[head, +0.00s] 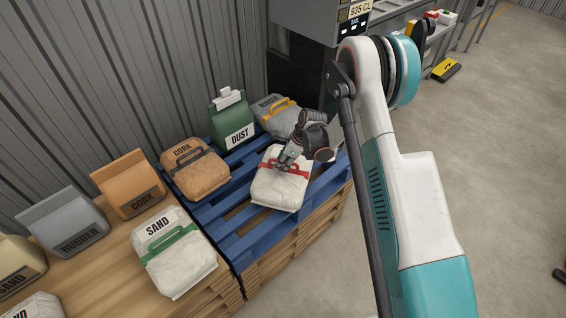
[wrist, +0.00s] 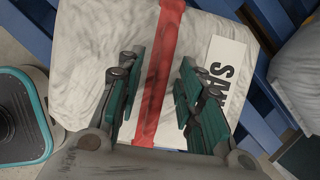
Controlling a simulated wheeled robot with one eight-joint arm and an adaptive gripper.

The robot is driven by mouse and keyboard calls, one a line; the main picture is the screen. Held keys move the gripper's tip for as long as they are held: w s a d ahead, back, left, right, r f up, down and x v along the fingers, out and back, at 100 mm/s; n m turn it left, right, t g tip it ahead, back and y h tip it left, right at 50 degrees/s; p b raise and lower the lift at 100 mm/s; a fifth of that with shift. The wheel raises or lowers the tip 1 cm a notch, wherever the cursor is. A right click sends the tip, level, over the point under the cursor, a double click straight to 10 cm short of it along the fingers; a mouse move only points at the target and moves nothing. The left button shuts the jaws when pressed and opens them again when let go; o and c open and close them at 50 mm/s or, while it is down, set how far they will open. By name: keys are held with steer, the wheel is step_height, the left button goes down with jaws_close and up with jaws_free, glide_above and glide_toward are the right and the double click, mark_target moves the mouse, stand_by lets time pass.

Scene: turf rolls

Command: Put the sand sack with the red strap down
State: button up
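The white sand sack (head: 281,192) with the red strap (head: 287,168) lies on the blue pallet (head: 240,245) in the head view. In the wrist view the sack (wrist: 103,28) fills the upper middle, with the red strap (wrist: 160,75) running down it and part of its label (wrist: 222,72) showing. My gripper (head: 284,163) is over the sack at its strap. In the wrist view the two teal-padded fingers of my gripper (wrist: 158,92) stand apart, one on each side of the strap, with gaps between the pads and the strap. The gripper looks open.
A brown cork sack (head: 198,174), a green dust bag (head: 231,122) and a grey sack with a yellow strap (head: 277,115) share the pallet.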

steer(key=shift+r, duration=0.1)
steer(key=v, duration=1.1)
steer(key=shift+d+r, duration=0.2)
steer(key=shift+r, duration=0.15)
steer(key=shift+s, duration=0.1)
steer(key=s+d+r+n+t+h, duration=0.15)
steer(key=s+r+n, duration=0.4)
steer(key=r, duration=0.55)
steer(key=s+d+r+n+t+h, duration=0.15)
steer(key=s+r+n, duration=0.35)
steer(key=r, duration=0.5)
steer(key=s+d+r+n, duration=0.2)
steer(key=s+n, duration=0.1)
steer(key=s, duration=0.4)
steer(key=s+d+r+n+t, duration=0.1)
steer(key=s+n, duration=0.3)
steer(key=s, duration=0.4)
steer(key=s+d+r+n+t+h, duration=0.1)
steer(key=s+d+r+n, duration=0.1)
steer(key=s+n, duration=0.2)
steer(key=s, duration=0.3)
steer(key=shift+s+d+r, duration=0.35)
steer(key=shift+s+r, duration=0.05)
